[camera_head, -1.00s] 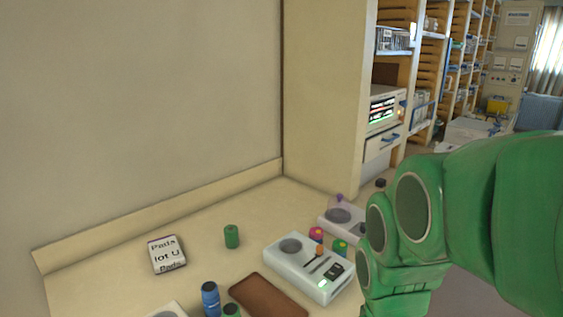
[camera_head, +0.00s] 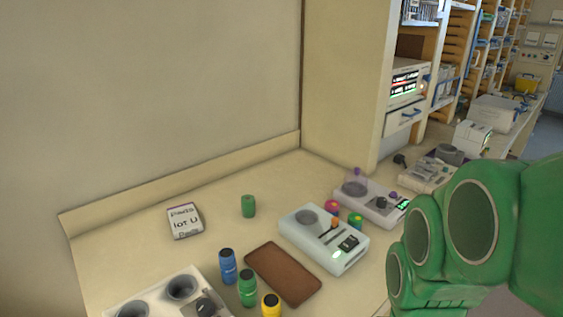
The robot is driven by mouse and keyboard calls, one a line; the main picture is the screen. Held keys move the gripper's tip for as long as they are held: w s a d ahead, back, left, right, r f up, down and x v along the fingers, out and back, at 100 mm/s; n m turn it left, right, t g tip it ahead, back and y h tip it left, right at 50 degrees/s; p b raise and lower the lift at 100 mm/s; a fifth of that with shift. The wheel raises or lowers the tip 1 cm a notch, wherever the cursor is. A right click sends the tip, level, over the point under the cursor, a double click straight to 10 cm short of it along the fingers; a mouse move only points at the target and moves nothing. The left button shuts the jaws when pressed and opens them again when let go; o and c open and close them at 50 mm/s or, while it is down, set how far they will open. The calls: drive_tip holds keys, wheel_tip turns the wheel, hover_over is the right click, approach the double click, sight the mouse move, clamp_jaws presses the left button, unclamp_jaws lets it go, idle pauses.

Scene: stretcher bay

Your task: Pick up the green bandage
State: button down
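A small green roll (camera_head: 248,206), which looks like the green bandage, stands upright on the beige counter (camera_head: 215,258). It is near the back wall, between a white box and a pale device. A smaller green item with a dark top (camera_head: 355,221) sits farther right behind that device, so I cannot be fully sure which is the bandage. My green arm fills the right side of the picture, well to the right of both. The fingers of my gripper do not show.
A white "Pads" box (camera_head: 185,221), pale device (camera_head: 323,240) and brown pad (camera_head: 283,273) lie around the roll. Blue (camera_head: 228,267), green (camera_head: 247,289) and yellow (camera_head: 271,306) bottles stand in front. A pink item (camera_head: 331,207) and second device (camera_head: 371,202) are right.

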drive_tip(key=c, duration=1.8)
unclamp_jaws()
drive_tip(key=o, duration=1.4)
